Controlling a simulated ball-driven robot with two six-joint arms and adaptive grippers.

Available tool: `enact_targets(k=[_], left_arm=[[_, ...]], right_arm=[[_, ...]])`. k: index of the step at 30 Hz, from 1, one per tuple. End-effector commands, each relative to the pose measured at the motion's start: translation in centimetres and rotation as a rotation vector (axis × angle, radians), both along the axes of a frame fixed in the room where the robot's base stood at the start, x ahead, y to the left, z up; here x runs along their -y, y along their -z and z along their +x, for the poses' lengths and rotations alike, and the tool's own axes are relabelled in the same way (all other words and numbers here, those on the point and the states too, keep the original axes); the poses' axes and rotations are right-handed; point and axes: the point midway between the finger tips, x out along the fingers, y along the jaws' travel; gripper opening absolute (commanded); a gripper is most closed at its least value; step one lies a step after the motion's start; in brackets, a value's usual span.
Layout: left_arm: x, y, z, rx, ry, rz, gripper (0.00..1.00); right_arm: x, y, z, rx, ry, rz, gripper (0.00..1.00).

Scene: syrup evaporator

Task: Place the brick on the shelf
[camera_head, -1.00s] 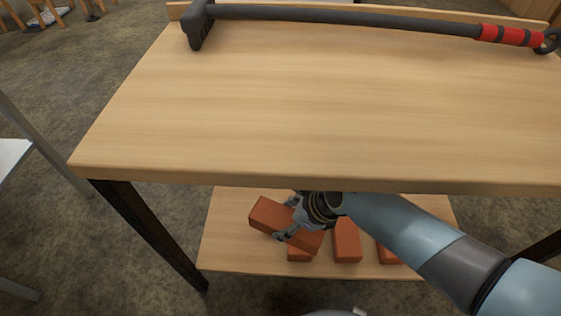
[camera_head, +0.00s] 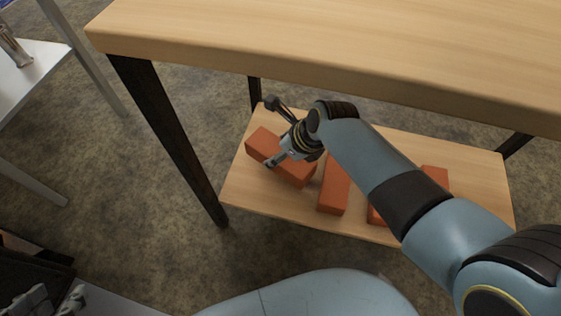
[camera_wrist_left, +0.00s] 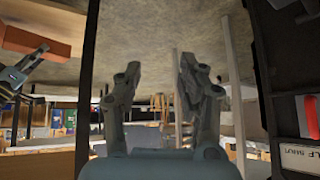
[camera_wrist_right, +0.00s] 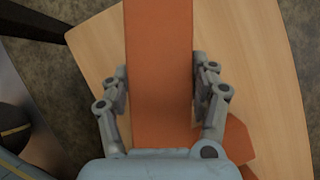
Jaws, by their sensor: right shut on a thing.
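An orange-red brick (camera_head: 262,143) is held by my right gripper (camera_head: 283,157) over the left end of the low wooden shelf (camera_head: 240,192). In the right wrist view the held brick (camera_wrist_right: 158,50) lies between the two fingers (camera_wrist_right: 160,90), which are shut on it. I cannot tell whether it touches the shelf. It also shows in the left wrist view (camera_wrist_left: 38,35). My left gripper (camera_wrist_left: 157,80) is open and empty, away from the shelf; in the head view it (camera_head: 58,302) is at the bottom left corner.
More bricks lie on the shelf: one (camera_head: 333,188) right beside the held brick, one (camera_head: 376,212) partly behind my arm, and one (camera_head: 436,176) further right. The wooden tabletop (camera_head: 330,40) overhangs the shelf. A dark table leg (camera_head: 165,140) stands left of it.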

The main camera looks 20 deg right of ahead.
Motion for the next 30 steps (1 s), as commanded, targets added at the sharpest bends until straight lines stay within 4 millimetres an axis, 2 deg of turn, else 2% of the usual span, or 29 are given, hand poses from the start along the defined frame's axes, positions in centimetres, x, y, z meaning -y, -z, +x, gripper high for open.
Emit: enact_targets(k=[8,15,21,30], left_arm=[[0.1,0.8,-0.1,0.064,0.003,-0.002,0.40],[0.3,2.2,-0.9,0.214,0.016,-0.007,0.40],[0.6,2.1,-1.3,0.337,0.028,-0.011,0.40],[0.7,1.7,-1.4,0.379,0.032,-0.014,0.40]], right_arm=[[0.0,0.6,0.2,0.004,0.001,0.001,0.03],[0.0,2.7,0.0,0.001,0.000,0.000,0.03],[0.0,3.7,0.1,0.004,0.000,0.000,0.03],[0.0,3.7,0.3,0.007,0.001,0.000,0.03]])
